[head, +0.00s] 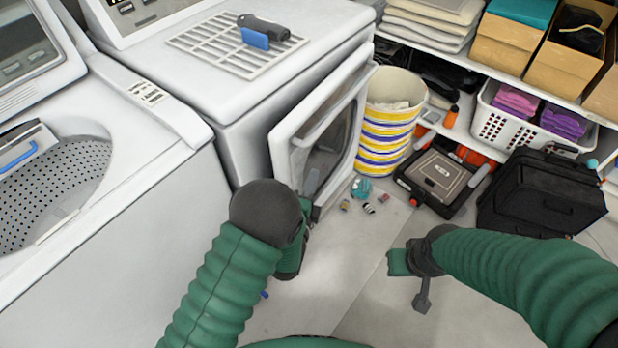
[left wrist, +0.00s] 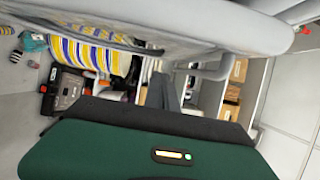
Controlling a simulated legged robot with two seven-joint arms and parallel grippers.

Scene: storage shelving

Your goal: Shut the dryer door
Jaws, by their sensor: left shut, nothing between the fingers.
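The white dryer (head: 268,75) stands in the middle left of the head view. Its door (head: 285,148) hangs open toward me, with a window and a pale frame. My left gripper (head: 311,196) is shut and empty, close to the lower part of the door; its fingertips are small and partly hidden by my wrist. In the left wrist view the door (left wrist: 215,25) fills the top, and the dark fingers (left wrist: 172,92) are beneath it. I cannot tell whether they touch it. My right gripper (head: 408,282) is over the floor, away from the door; its finger state is unclear.
An open-topped washer (head: 100,235) stands left of the dryer. A striped basket (head: 385,125) stands just beyond the door. A black case (head: 440,180), a black suitcase (head: 540,195) and small items (head: 362,188) are on the floor.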

